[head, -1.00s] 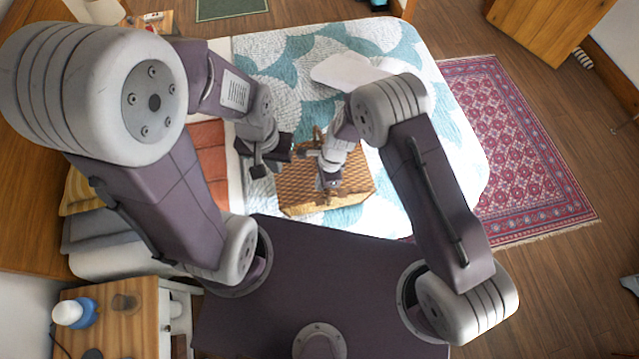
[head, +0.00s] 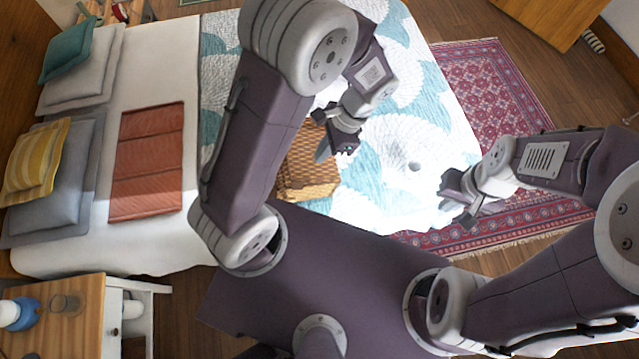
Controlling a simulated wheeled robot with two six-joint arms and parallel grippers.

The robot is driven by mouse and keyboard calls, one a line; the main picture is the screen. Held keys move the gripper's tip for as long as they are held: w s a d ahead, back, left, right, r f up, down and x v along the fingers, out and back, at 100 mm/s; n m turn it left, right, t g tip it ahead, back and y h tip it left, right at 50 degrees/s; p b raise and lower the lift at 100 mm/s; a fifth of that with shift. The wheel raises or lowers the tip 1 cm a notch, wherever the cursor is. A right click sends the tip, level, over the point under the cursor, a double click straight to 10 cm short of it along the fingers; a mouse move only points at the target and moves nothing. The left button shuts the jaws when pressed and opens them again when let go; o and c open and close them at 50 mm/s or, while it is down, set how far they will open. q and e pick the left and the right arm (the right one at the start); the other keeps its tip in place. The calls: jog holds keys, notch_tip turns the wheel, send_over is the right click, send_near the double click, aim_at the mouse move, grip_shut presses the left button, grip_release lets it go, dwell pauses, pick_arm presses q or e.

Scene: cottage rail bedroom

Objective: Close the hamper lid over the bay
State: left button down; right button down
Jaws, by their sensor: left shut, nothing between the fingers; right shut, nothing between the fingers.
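The woven tan hamper (head: 308,172) sits on the bed near its front edge, in the middle of the head view. My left arm and gripper cover its left and upper parts. I cannot tell from what shows whether a lid stands open or where the bay is. My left gripper (head: 334,152) is shut and empty, over the hamper's upper right part; I cannot tell whether it touches. My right gripper (head: 455,207) is shut and empty, well to the right of the hamper, near the bed's right edge.
The bed's patterned quilt (head: 400,150) is clear to the right of the hamper. A folded rust-red cloth (head: 148,160) and several pillows lie at left. A wooden nightstand (head: 75,310) stands at lower left. A red rug (head: 500,100) lies right of the bed.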

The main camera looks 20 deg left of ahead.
pick_arm(q)
send_near(297, 186)
jog(key=x, duration=0.6)
jog(key=shift+a+r+p, duration=0.1)
jog(key=shift+a+p, duration=0.05)
jog(key=shift+p, duration=0.15)
jog(key=shift+f, duration=0.55)
jog(key=shift+s, duration=0.1)
pick_arm(e)
jog(key=shift+s+a+r, duration=0.1)
jog(key=shift+a+r, duration=0.05)
jog(key=shift+a, duration=0.15)
pick_arm(q)
jog(key=shift+a, duration=0.1)
pick_arm(e)
jog(key=shift+a, duration=0.1)
